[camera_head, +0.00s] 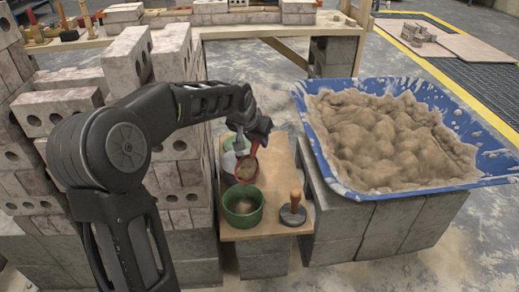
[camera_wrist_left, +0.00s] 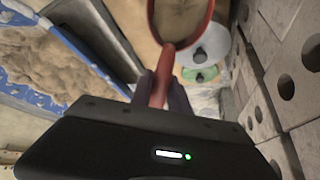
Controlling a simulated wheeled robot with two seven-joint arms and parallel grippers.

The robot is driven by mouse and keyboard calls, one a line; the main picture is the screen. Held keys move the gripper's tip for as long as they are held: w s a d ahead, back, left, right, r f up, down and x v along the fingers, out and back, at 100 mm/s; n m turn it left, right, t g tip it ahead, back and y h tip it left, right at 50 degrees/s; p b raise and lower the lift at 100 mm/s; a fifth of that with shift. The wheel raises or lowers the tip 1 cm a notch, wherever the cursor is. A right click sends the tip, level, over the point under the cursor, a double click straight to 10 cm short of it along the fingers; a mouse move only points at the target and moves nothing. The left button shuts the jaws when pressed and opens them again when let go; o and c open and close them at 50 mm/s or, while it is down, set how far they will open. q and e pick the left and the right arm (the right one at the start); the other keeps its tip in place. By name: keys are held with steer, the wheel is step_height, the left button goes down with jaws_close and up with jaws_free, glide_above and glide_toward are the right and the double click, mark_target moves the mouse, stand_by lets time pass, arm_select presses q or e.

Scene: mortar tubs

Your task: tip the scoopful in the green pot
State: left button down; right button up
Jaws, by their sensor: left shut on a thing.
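My left gripper (camera_head: 257,131) is shut on the handle of a red scoop (camera_head: 257,151). The scoop's bowl hangs below and in front of the fingers, with brown sandy stuff in it, and also shows at the top of the left wrist view (camera_wrist_left: 169,48). A green pot (camera_head: 232,216) stands on a wooden board, just below the scoop in the head view. The scoop looks apart from the pot. Brown shows inside the pot; how much I cannot tell. My right gripper is not in view.
A wooden-handled tool (camera_head: 292,214) stands right of the near pot. A blue tub (camera_head: 335,176) of sandy mortar is at the right. Brick stacks (camera_head: 180,160) crowd the left.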

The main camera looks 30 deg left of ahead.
mark_target(254, 146)
arm_select(q)
steer(key=shift+s+d+r+t+b, duration=0.2)
steer(key=shift+s+t+b, duration=0.75)
steer(key=shift+b, duration=1.8)
steer(key=shift+s+d+r+t+b, duration=0.15)
steer(key=shift+s+t+b, duration=0.75)
steer(key=shift+b, duration=1.8)
steer(key=shift+s+r+t+y, duration=0.3)
steer(key=shift+s+r+t, duration=0.4)
steer(key=shift+s, duration=0.2)
steer(key=shift+s+d+r+t, duration=0.1)
steer(key=shift+s+r+t, duration=0.1)
steer(key=shift+s+t, duration=0.45)
